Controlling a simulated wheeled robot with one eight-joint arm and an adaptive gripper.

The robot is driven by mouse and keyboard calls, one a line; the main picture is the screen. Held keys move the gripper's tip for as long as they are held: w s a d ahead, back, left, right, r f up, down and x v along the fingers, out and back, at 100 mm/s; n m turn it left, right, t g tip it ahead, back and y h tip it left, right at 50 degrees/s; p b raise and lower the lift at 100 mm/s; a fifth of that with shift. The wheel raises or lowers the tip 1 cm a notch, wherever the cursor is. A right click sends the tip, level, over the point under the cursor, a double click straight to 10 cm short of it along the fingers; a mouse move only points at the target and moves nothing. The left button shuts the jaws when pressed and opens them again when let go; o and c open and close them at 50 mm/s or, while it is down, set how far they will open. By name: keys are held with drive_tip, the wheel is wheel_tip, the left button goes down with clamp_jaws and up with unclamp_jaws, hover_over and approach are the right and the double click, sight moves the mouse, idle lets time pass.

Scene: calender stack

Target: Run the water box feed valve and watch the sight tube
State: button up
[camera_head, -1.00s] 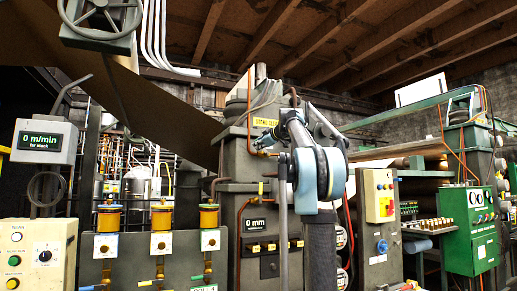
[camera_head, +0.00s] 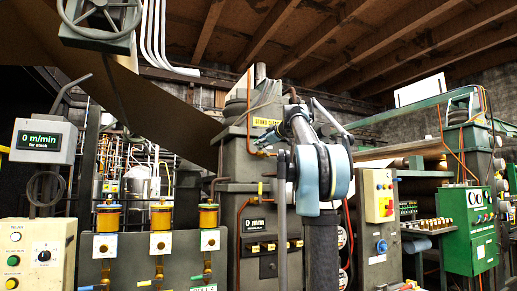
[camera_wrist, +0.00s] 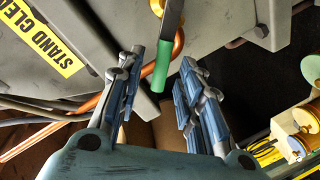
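A lever with a green grip (camera_wrist: 164,62) and a dark shank hangs into the top middle of the wrist view; it looks like a valve handle, but no label on it can be read. My gripper (camera_wrist: 162,58) is open, with its blue-padded fingers on either side of the green grip. I cannot tell whether they touch it. In the head view my gripper (camera_head: 264,143) is small beside the grey machine stand (camera_head: 238,150). I cannot make out a sight tube for certain; amber cups (camera_head: 160,217) stand on a grey panel at the lower left.
A copper pipe (camera_wrist: 100,105) runs behind the fingers in the wrist view. A yellow "STAND CLE…" label (camera_wrist: 40,38) is on the grey housing. The displays read 0 m/min (camera_head: 42,138) and 0 mm (camera_head: 254,223). A green control box (camera_head: 470,228) stands at the right.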

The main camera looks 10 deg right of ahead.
drive_tip(key=v, duration=0.8)
drive_tip(key=shift+s, duration=0.15)
idle(0.4)
drive_tip(key=s+a+f+m+g, duration=0.25)
drive_tip(key=s+f, duration=0.35)
drive_tip(key=f, duration=0.5)
drive_tip(key=s+a+f+m+g, duration=0.1)
drive_tip(key=s+a+f+g, duration=0.15)
drive_tip(key=s+f, duration=0.65)
drive_tip(key=s+a+f+m+g, duration=0.1)
drive_tip(key=s+a+f+g, duration=0.15)
drive_tip(key=f, duration=1.15)
drive_tip(key=s+d+f+m+g+h, duration=0.1)
drive_tip(key=s+d+f+m+h, duration=0.1)
drive_tip(key=s+f, duration=0.7)
drive_tip(key=s+d+f+m+g+h, duration=0.2)
drive_tip(key=s+f, duration=0.7)
drive_tip(key=f, duration=0.9)
drive_tip(key=s+d+f+m+g+h, duration=0.2)
drive_tip(key=s+f+m, duration=0.4)
drive_tip(key=f, duration=0.8)
drive_tip(key=s+d+h, duration=0.1)
drive_tip(key=s, duration=0.2)
drive_tip(key=shift+f, duration=0.4)
